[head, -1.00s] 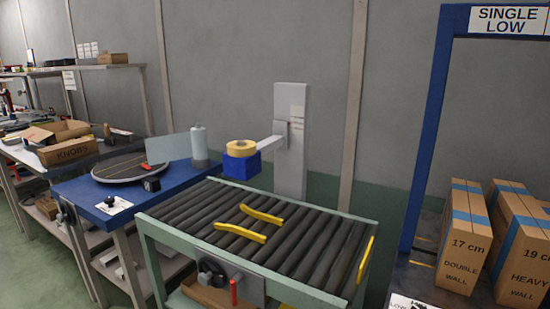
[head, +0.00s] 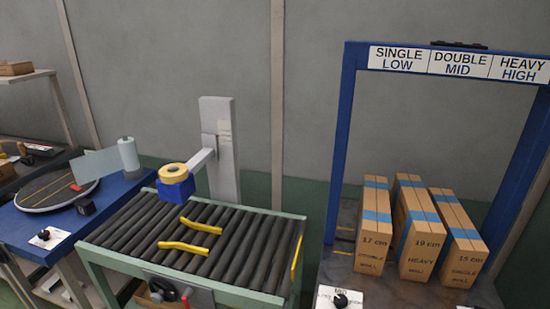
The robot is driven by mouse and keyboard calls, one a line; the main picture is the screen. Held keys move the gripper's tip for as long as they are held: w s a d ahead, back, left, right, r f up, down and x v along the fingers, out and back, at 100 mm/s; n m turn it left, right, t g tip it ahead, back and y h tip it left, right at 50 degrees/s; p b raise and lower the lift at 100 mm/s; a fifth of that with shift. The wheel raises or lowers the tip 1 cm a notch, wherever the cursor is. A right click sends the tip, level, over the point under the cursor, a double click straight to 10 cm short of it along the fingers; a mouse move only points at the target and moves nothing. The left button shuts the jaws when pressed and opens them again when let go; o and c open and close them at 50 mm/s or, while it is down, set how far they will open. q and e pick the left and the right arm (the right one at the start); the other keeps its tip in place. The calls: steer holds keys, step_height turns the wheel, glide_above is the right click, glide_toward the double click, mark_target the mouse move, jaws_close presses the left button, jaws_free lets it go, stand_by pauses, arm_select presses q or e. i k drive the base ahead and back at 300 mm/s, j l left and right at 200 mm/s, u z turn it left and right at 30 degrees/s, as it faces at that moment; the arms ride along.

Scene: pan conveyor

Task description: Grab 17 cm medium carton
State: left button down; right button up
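The 17 cm carton (head: 372,238) is a tall brown box with blue tape, marked "17 cm DOUBLE WALL". It stands upright at the left of a row of three cartons under the blue frame. The 19 cm carton (head: 420,245), marked "HEAVY WALL", stands close to its right. The 15 cm carton (head: 461,252), marked "SINGLE WALL", stands at the right end. Neither of my grippers shows in the head view.
The blue frame (head: 340,160) with signs SINGLE LOW, DOUBLE MID and HEAVY HIGH rises around the cartons. A roller conveyor (head: 130,228) with yellow guides and a tape roll (head: 173,170) stands left of it. A card with a black knob (head: 341,299) is in front.

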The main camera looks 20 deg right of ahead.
mark_target(374, 234)
steer(key=i+j+z, duration=0.1)
steer(key=z, duration=0.7)
